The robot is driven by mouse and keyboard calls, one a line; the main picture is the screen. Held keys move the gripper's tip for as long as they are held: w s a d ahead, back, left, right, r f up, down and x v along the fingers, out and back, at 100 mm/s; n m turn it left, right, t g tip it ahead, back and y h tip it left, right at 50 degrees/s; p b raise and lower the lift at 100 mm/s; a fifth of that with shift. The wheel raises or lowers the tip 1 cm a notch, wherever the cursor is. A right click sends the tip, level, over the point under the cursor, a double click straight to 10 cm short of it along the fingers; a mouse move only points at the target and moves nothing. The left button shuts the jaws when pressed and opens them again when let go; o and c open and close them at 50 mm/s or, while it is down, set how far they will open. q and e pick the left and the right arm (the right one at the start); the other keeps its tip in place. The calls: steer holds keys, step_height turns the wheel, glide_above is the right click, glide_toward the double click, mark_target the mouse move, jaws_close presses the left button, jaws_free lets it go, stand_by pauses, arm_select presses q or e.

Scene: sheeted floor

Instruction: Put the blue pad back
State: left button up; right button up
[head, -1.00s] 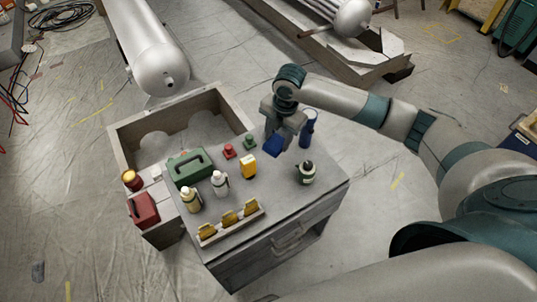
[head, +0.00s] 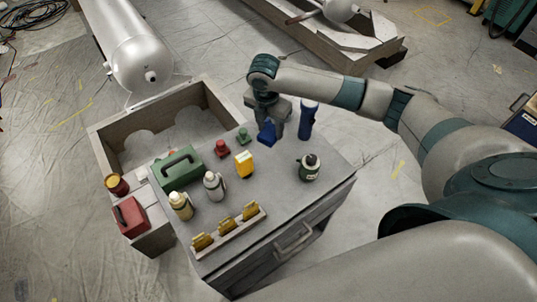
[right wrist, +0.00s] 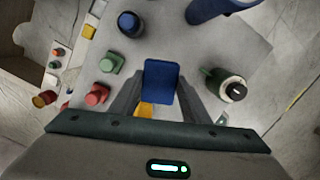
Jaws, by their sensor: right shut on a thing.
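The blue pad (head: 267,132) is held by my right gripper (head: 271,122) over the back right part of the grey cabinet top (head: 275,195). In the right wrist view the blue pad (right wrist: 161,80) shows between the two fingers of my right gripper (right wrist: 161,100), which is shut on it. I cannot tell whether the pad touches the top. A dark blue round thing (right wrist: 130,23) stands beyond the pad in the wrist view. My left gripper is not in view.
Close by are a blue flask (head: 307,120), a dark bottle (head: 308,168), a yellow device (head: 244,165), and red (head: 222,149) and green (head: 242,136) pieces. A green case (head: 178,171), two bottles and a rack (head: 228,229) stand farther left. An open bin (head: 110,150) adjoins.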

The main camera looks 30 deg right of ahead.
steer(key=shift+s+r, duration=0.1)
steer(key=shift+f+p, duration=0.8)
steer(key=shift+f, duration=2.4)
steer(key=shift+f+p, duration=0.5)
steer(key=shift+f, duration=1.35)
steer(key=o, duration=0.9)
steer(key=shift+o, duration=0.2)
